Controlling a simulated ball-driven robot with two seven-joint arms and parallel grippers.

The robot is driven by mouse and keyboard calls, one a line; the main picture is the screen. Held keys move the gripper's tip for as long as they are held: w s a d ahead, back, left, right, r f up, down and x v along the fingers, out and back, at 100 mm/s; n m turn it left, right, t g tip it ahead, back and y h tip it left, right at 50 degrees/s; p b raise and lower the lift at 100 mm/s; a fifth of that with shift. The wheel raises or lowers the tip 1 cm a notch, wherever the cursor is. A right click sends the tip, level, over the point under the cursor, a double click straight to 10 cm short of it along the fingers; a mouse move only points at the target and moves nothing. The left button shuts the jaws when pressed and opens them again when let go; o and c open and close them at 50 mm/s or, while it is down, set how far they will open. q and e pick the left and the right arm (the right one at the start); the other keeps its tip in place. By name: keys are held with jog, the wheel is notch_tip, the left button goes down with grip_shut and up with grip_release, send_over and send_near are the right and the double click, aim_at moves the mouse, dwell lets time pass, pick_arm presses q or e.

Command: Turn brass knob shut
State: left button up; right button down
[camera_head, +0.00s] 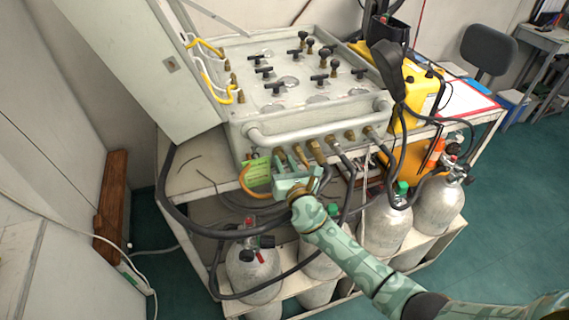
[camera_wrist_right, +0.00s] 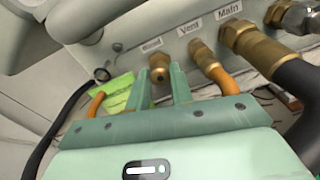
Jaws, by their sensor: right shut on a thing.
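The brass knob (camera_wrist_right: 160,67) is on the front face of the grey air panel (camera_head: 245,132), under a small label that is hard to read. It is left of the fittings labelled Vent and Main in the right wrist view. My right gripper (camera_wrist_right: 163,84) is shut on the brass knob, one green finger on each side of it. In the head view my right gripper (camera_head: 287,168) reaches the panel's front from below, and the knob is mostly hidden there. My left gripper is not in view.
An orange hose (camera_wrist_right: 228,82) hangs from the Vent fitting, and a thick black hose (camera_wrist_right: 300,80) runs from Main. A green tag (camera_head: 257,171) hangs left of the gripper. Gas cylinders (camera_head: 252,270) stand on the cart's lower shelf. A yellow case (camera_head: 420,92) sits right.

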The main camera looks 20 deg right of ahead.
jog(key=shift+m, duration=0.3)
jog(key=shift+f+m+b, duration=0.15)
jog(key=shift+m+b, duration=0.6)
jog(key=shift+m, duration=0.45)
jog(key=m+b, duration=0.1)
jog(key=m, duration=0.2)
jog(key=shift+m, duration=0.3)
jog(key=m+b, duration=0.1)
jog(key=m, duration=0.2)
jog(key=shift+m, duration=2.1)
jog(key=c, duration=1.5)
grip_release()
jog(key=shift+d, duration=0.1)
